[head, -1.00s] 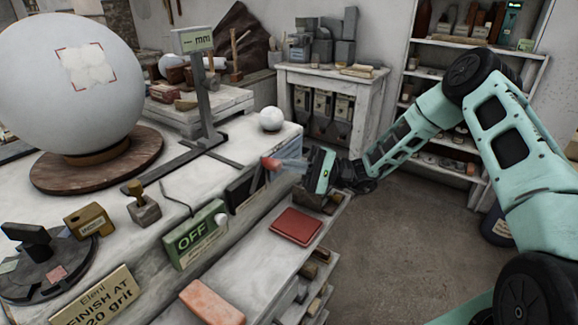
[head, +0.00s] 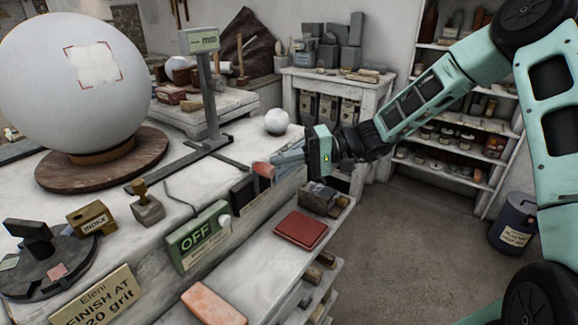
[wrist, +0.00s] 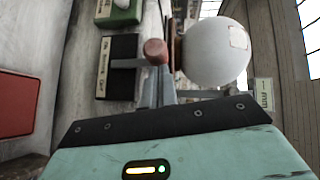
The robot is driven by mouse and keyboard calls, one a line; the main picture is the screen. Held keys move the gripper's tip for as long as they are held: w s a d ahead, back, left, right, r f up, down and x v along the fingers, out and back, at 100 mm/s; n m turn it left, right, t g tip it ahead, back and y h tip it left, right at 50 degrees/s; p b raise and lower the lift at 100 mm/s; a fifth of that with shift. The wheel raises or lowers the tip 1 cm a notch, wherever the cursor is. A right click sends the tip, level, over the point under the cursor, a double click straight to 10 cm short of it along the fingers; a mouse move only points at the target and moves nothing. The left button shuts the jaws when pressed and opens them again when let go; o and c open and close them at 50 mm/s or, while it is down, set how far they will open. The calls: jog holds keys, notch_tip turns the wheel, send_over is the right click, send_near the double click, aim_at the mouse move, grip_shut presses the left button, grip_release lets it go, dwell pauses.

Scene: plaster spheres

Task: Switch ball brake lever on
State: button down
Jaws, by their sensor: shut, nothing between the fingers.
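The ball is a large white sphere (head: 70,95) on a round brown turntable (head: 60,178); it also shows in the wrist view (wrist: 210,55). The brake lever has a red knob (head: 264,169) and stands at a black panel (head: 242,195) on the bench's front face. In the wrist view the red knob (wrist: 155,50) ends a grey bar (wrist: 128,63) across the labelled black panel (wrist: 117,78). My gripper (head: 278,160) is shut and empty, its fingertips right by the knob; whether they touch it I cannot tell. A green box (head: 198,236) beside the panel reads OFF.
A small white ball (head: 276,121) sits on the bench corner behind my gripper. A grey post with a display (head: 205,80) stands on the bench. A red book-like block (head: 300,230) lies on the lower shelf.

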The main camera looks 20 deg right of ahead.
jog(key=s+a+n+h+b, duration=0.1)
jog(key=b, duration=0.1)
jog(key=s+a+n+h+b, duration=0.1)
jog(key=a+h+b, duration=0.1)
jog(key=b, duration=0.1)
jog(key=s+a+n+t+h+b, duration=0.1)
jog(key=h+b, duration=0.1)
jog(key=shift+s+a+r+n, duration=0.15)
jog(key=shift+a+r+n, duration=0.15)
jog(key=shift+r, duration=0.1)
jog(key=shift+s, duration=0.1)
